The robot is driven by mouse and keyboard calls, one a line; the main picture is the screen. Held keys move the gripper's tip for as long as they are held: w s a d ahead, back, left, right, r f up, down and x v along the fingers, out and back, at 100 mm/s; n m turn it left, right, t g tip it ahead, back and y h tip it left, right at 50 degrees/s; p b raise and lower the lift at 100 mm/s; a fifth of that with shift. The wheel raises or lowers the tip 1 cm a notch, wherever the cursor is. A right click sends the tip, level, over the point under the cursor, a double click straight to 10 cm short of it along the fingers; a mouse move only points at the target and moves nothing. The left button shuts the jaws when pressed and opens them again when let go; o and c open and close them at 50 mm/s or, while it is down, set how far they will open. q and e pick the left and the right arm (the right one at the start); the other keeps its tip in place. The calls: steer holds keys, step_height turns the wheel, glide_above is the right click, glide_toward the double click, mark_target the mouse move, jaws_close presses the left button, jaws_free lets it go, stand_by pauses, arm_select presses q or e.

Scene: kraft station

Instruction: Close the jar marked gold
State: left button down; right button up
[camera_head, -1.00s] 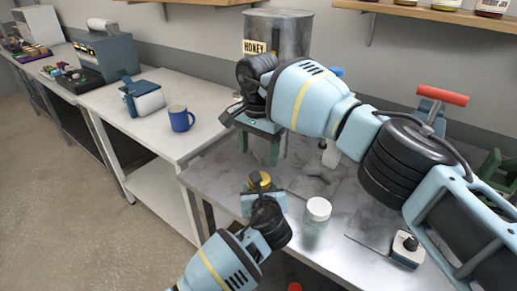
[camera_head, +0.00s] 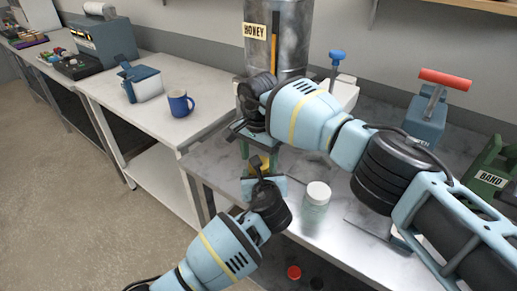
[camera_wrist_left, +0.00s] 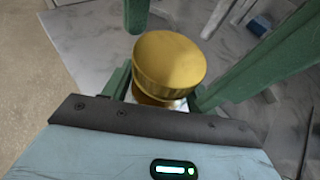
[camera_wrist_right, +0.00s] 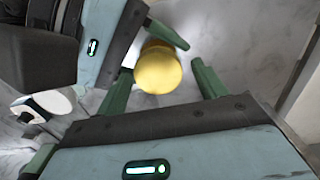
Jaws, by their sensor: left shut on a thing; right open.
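A gold lid (camera_wrist_left: 170,60) sits over a narrower gold part with a bit of clear glass below it. The lid also shows in the right wrist view (camera_wrist_right: 158,72), and small in the head view (camera_head: 261,163). My left gripper (camera_wrist_left: 160,95) is shut on the jar below the lid; its grip is mostly hidden. My right gripper (camera_wrist_right: 163,75) is open, its green fingers on either side of the lid and apart from it in its own view. Whether the lid is seated on the jar cannot be told.
A clear jar with a white lid (camera_head: 317,193) stands right of my left gripper. A red cap (camera_head: 293,272) and a dark cap (camera_head: 317,283) lie near the front. A honey tank (camera_head: 290,45) stands behind. A blue mug (camera_head: 180,104) is on the side table.

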steer(key=shift+f, duration=0.1)
steer(key=c, duration=1)
steer(key=shift+m, duration=1.6)
steer(key=shift+w, duration=0.1)
steer(key=o, duration=1)
steer(key=shift+c, duration=0.2)
steer(key=shift+o, duration=0.6)
steer(key=shift+d, duration=0.1)
